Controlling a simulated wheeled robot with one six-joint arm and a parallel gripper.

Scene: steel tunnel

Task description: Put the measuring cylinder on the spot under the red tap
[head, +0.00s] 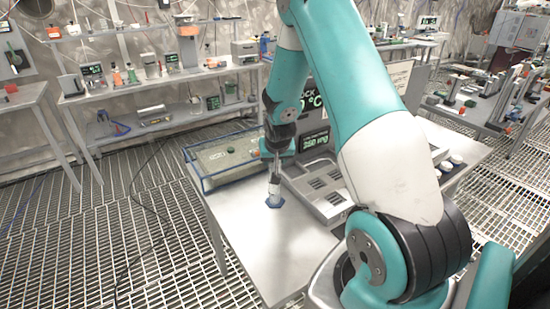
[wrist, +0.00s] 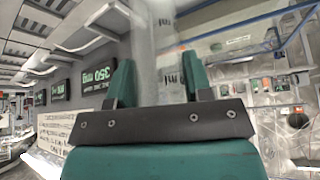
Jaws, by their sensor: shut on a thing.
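The measuring cylinder (head: 274,191) is clear with a blue six-sided foot and stands upright at the left part of the steel table (head: 245,225). Its foot is at or just above the table top; I cannot tell if it touches. My gripper (head: 274,176) is shut on its upper part from above. In the wrist view the clear tube (wrist: 157,40) with dark print is between the two green fingers of my gripper (wrist: 160,80). I cannot make out the red tap or the spot under it; my arm hides part of the table.
A blue-railed tray (head: 228,155) lies behind the cylinder. A grey slotted unit (head: 322,186) stands close to its right, with display panels (head: 316,142) behind. Small white round items (head: 447,164) sit at the table's far right. Bare table lies in front of the cylinder.

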